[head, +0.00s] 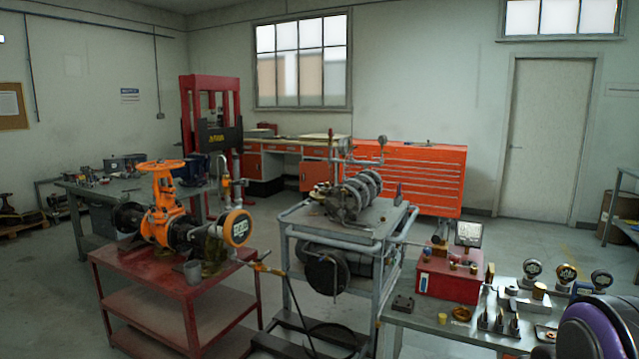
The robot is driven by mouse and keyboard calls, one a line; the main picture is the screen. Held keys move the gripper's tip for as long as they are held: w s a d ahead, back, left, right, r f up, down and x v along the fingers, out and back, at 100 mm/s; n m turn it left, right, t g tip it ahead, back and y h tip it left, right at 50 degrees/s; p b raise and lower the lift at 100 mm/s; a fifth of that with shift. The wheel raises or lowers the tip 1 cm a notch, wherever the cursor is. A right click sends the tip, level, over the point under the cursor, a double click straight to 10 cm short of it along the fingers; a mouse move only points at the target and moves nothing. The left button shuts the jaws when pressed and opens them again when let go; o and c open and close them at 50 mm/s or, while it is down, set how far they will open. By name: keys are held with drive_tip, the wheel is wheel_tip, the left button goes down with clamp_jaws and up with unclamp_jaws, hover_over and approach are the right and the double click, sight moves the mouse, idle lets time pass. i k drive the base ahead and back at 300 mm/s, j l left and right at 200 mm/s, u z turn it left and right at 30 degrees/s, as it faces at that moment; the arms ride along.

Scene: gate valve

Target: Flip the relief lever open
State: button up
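An orange gate valve (162,215) with an orange handwheel (161,167) stands on a red cart (165,308) at the left. My gripper is not in view.
A grey wheeled frame with a pump (350,197) stands right of the red cart, a dark hose (289,305) hanging between them. A bench at the lower right carries a red box (447,281) and several gauges (566,274). Open floor (55,310) lies left of the cart.

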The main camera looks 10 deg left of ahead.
sight(239, 182)
drive_tip(key=i+j+u, duration=0.25)
drive_tip(key=u, duration=0.15)
drive_tip(key=i+j+u, duration=0.1)
drive_tip(key=i+u, duration=0.3)
drive_tip(key=i+j+u, duration=0.15)
drive_tip(key=i, duration=0.9)
